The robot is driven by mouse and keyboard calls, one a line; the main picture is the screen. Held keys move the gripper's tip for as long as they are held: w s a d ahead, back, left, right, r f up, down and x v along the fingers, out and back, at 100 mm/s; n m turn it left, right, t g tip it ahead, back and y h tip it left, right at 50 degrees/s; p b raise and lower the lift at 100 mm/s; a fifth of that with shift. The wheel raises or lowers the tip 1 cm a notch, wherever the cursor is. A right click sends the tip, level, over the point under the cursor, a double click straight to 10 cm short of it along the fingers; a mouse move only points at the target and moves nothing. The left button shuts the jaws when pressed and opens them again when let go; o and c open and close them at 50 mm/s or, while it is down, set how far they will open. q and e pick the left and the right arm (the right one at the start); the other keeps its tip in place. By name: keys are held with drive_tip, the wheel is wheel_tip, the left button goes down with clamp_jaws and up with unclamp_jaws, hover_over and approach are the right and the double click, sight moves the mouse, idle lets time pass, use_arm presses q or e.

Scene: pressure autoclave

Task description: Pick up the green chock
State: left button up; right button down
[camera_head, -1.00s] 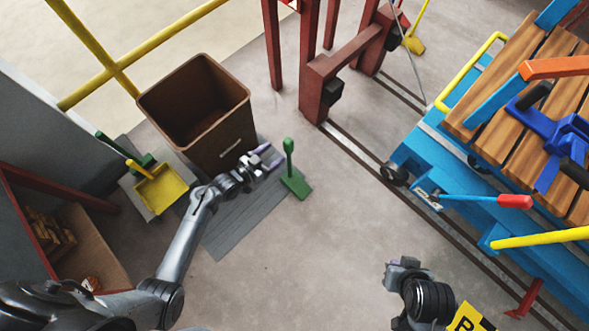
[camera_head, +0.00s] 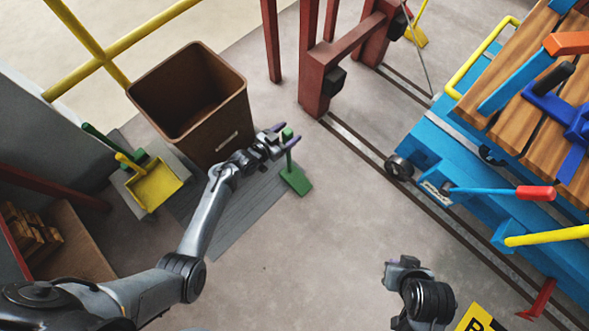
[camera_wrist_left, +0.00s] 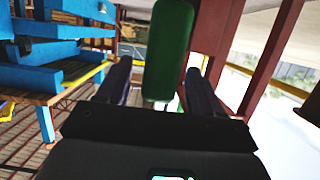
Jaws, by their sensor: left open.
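The green chock (camera_head: 296,180) stands on the floor at the edge of a grey mat, with its upright handle and rounded green top (camera_head: 287,134). My left gripper (camera_head: 285,137) is open, with its fingers on either side of the handle near the top. In the left wrist view the green handle (camera_wrist_left: 168,50) stands between the two dark fingers, with a gap visible at the right finger; contact cannot be told. My right gripper (camera_head: 398,264) is at the lower right, away from the chock, and its jaws are too small to read.
A brown bin (camera_head: 213,125) stands just behind my left gripper. A yellow dustpan (camera_head: 158,187) lies at the left. Floor rails (camera_head: 352,138) and a blue cart (camera_head: 437,147) with wooden slats are at the right. The middle floor is clear.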

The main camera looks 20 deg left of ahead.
use_arm(q)
drive_tip(key=shift+b+x, duration=0.35)
drive_tip(key=shift+x, duration=0.75)
drive_tip(key=shift+s, duration=0.1)
drive_tip(key=shift+c, duration=0.6)
clamp_jaws()
drive_tip(key=shift+r, duration=0.15)
